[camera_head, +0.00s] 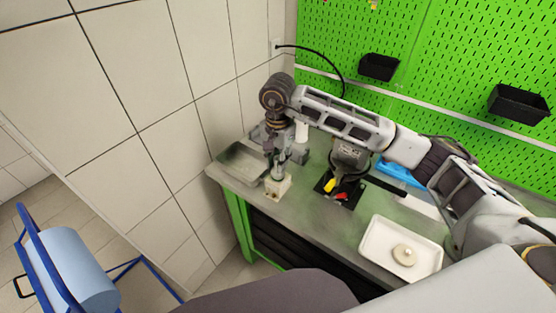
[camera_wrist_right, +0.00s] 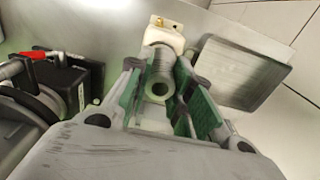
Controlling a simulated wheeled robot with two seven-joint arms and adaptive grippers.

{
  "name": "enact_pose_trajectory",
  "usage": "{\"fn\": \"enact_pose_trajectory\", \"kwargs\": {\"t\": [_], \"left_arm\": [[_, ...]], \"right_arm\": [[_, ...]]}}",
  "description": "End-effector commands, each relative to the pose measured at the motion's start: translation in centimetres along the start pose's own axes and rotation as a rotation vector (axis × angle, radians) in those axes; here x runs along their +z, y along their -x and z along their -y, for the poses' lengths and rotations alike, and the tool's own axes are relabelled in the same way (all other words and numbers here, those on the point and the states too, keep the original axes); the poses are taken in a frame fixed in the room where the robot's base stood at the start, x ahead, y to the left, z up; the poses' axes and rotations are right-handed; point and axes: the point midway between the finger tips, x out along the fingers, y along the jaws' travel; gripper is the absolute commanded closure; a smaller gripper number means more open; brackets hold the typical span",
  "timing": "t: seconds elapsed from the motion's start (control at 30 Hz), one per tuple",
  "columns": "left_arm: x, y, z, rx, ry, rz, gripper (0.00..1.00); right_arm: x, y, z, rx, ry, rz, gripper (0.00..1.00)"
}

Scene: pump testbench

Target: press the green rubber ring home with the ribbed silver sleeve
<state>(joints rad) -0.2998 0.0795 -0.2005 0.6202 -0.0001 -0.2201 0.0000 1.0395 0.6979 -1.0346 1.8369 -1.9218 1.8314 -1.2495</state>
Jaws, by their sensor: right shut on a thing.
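My right gripper (camera_head: 277,162) points down at the left end of the bench. It is shut on the ribbed silver sleeve, which shows between the green finger pads in the right wrist view (camera_wrist_right: 160,75). Below the gripper is a cream block (camera_head: 278,188), which also shows just beyond the sleeve in the wrist view (camera_wrist_right: 164,33). I cannot tell whether the sleeve touches the block. I cannot make out the green rubber ring. My left gripper is not in view.
A metal tray (camera_head: 238,163) lies at the bench's left end. A dark pump device with yellow and red parts (camera_head: 336,190) stands right of the block. A white tray (camera_head: 378,247) holding a round cream part (camera_head: 404,254) is at front right. A green pegboard (camera_head: 455,50) stands behind.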

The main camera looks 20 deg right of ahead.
Motion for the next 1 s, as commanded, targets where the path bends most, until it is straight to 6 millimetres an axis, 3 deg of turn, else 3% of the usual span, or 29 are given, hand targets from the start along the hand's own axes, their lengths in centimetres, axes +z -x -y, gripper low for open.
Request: {"fn": "enact_pose_trajectory", "kwargs": {"t": [1.0], "left_arm": [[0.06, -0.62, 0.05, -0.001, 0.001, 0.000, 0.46]], "right_arm": [[0.00, -0.50, 0.00, 0.000, 0.000, 0.000, 1.00]]}}
